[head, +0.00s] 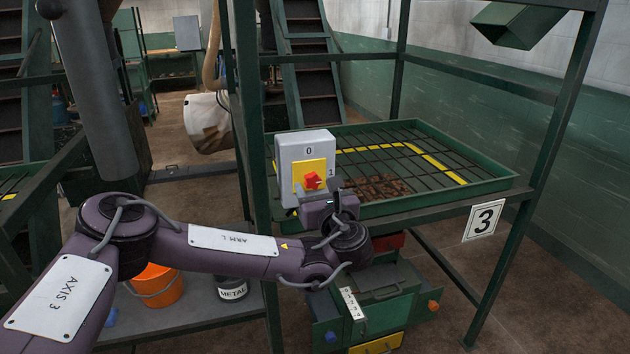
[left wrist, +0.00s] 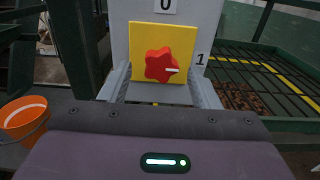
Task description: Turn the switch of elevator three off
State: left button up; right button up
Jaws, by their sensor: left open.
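The switch is a grey box (head: 307,150) on a green post of the frame with the "3" sign (head: 484,220). It has a yellow plate (left wrist: 188,88) and a red star-shaped knob (head: 313,181). The label 0 is above and 1 at the right. In the left wrist view the knob (left wrist: 161,66) shows a white mark pointing right, towards the 1. My left gripper (head: 322,192) is open just in front of the switch, low on the knob. Its grey fingers stand left and right of the knob, with nothing visibly held. My right gripper is out of view.
A green grated tray (head: 440,190) with brown lumps lies right of the switch. Green posts stand close to my left arm.

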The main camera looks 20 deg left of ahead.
pick_arm(q)
jog(key=shift+w+a, duration=0.35)
jog(key=shift+w, duration=0.1)
